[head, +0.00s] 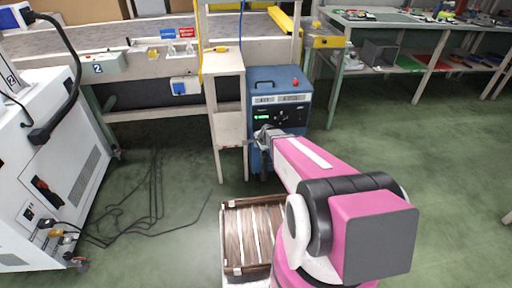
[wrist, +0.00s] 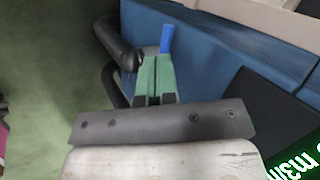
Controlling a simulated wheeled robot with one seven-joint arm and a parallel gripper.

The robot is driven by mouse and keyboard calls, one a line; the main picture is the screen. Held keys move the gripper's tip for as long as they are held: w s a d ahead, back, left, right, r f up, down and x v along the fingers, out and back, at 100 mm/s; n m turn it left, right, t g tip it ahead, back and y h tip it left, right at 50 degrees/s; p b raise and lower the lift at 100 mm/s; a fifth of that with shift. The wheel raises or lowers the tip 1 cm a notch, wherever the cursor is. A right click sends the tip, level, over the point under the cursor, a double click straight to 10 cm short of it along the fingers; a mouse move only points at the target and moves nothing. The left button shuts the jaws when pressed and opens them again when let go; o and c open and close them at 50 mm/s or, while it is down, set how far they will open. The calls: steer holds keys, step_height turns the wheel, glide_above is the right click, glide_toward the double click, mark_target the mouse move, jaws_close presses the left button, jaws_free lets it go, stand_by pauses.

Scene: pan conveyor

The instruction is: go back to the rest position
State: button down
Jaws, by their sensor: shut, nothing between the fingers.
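My gripper (head: 262,138) is at the end of my pink arm, in front of the left part of a blue cabinet (head: 290,88). In the wrist view, its green fingers (wrist: 153,78) are together, with nothing held between them. A small blue piece (wrist: 167,39) shows at their tip; I cannot tell if it belongs to the gripper. The blue cabinet side (wrist: 215,45) is close on the right, with a dark panel and green lettering. A dark curved bar (wrist: 112,42) is close to the fingers on the left.
A wooden crate (head: 229,250) stands on the floor below my arm. A white machine (head: 60,165) with black cables is on the left. The conveyor (head: 120,45) runs along the back, with a post and small table beside the cabinet.

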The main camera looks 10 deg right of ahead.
steer(key=s+d+r+n+g+h, duration=0.1)
steer(key=s+r+n+g, duration=0.2)
steer(key=s+r+n, duration=0.3)
steer(key=s+d+r+n+g+h, duration=0.1)
steer(key=s+r+n, duration=0.6)
steer(key=s, duration=0.8)
step_height(320, 180, up, 3)
steer(key=shift+s+d+r+g+h, duration=0.1)
steer(key=shift+s+d+g+h, duration=0.25)
steer(key=shift+d+g, duration=0.6)
steer(key=shift+a, duration=0.1)
